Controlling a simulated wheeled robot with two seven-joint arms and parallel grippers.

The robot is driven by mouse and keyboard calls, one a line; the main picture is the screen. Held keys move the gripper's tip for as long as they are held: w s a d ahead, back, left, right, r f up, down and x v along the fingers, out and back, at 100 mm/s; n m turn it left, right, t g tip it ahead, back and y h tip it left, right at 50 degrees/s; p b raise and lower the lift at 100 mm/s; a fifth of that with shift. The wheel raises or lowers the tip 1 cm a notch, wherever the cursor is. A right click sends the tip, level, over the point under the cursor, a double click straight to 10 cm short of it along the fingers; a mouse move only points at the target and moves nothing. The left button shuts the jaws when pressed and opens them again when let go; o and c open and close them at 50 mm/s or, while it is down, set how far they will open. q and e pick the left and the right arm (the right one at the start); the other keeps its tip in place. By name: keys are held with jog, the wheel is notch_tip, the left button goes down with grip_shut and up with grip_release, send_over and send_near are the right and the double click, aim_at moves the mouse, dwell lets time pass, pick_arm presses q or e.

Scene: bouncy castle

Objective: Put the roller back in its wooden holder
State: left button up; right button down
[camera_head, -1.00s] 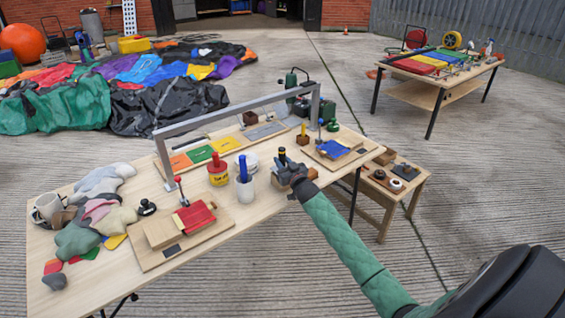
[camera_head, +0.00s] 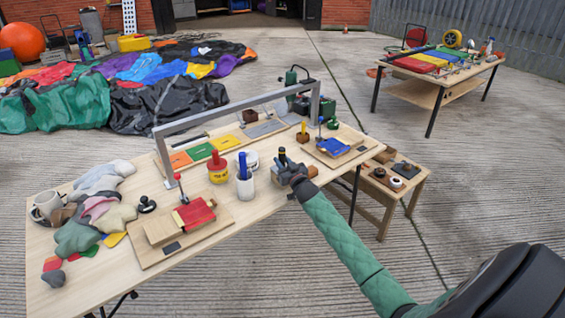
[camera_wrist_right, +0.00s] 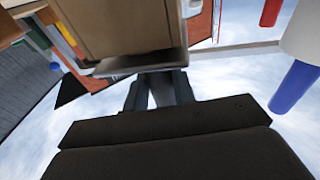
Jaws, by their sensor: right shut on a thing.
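My right gripper (camera_head: 287,173) is over the right part of the long wooden table, to the right of a white cup. It is shut. A dark upright piece with a yellow band (camera_head: 282,155) shows at its fingertips and seems to be the roller's handle. In the right wrist view, a large tan block with a grey edge (camera_wrist_right: 120,28) is right in front of my fingers (camera_wrist_right: 158,90); whether it is the wooden holder I cannot tell. The roller's lower part and any contact with the holder are hidden. My left gripper is not in view.
A white cup (camera_head: 245,188) with a blue marker and a red-lidded yellow pot (camera_head: 217,172) stand left of the gripper. A grey metal frame (camera_head: 232,109) spans the table behind. A board with a blue pad (camera_head: 333,146) lies to the right.

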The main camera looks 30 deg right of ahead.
aim_at(283, 149)
jog(key=shift+f, duration=0.15)
jog(key=shift+c, duration=2.2)
grip_release()
jog(key=shift+a+f, duration=0.1)
jog(key=shift+f, duration=0.15)
jog(key=shift+r, duration=0.1)
jog(key=shift+r+p, duration=2.9)
jog(key=shift+r, duration=1.3)
